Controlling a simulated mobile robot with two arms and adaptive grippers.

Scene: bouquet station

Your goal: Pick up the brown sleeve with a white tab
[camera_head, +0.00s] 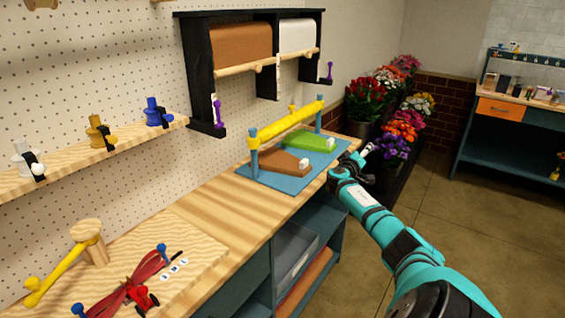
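The brown sleeve (281,160) lies flat on a blue board (263,178) on the wooden counter. Its white tab (304,163) is at its right end. A green sleeve (308,139) with its own white tab (331,143) lies behind it on the same board. My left gripper is out of view.
A yellow bar (288,121) on blue posts stands over the board's back side. A dark rack with brown and white rolls (240,45) is on the pegboard wall. A wooden board with red ribbon (140,285) lies front left. The counter between is clear. Flower buckets stand behind right.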

